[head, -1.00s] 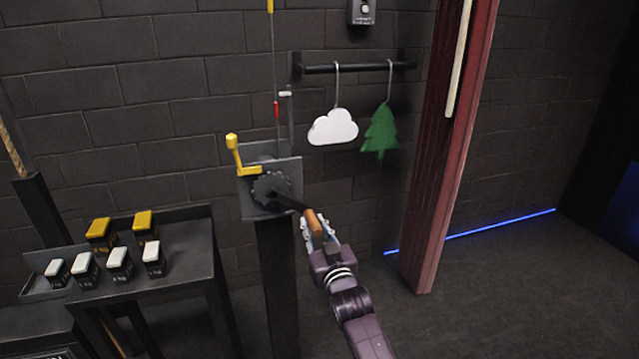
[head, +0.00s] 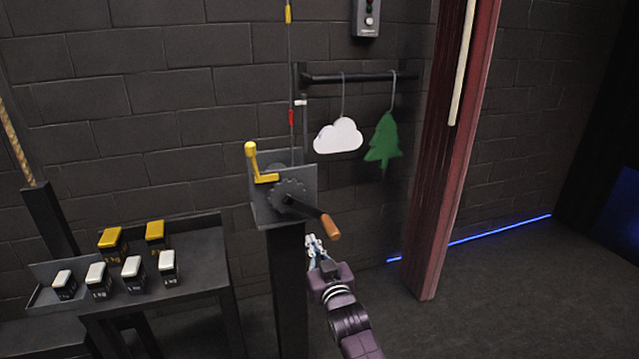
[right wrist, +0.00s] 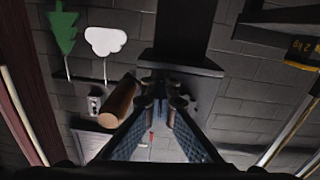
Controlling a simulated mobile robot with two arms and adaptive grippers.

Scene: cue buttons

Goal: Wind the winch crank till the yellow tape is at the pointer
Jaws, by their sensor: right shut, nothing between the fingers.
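The winch (head: 266,212) is a grey plate with a toothed wheel on a dark post. Its black crank arm slants down right to a wooden crank handle (head: 330,226), also seen in the right wrist view (right wrist: 118,103). A thin line rises from the winch, with yellow tape (head: 288,13) high up and red tape (head: 291,117) just below the white pointer (head: 300,103). My right gripper (head: 315,239) is shut and empty, just below and left of the handle. In the right wrist view its fingertips (right wrist: 163,97) lie beside the handle. My left gripper is out of view.
A yellow lever (head: 252,160) stands on the winch plate. A white cloud (head: 338,136) and green tree (head: 383,142) hang from a bar at right. A table (head: 200,290) with several weights stands at left. A red post (head: 437,200) stands at right.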

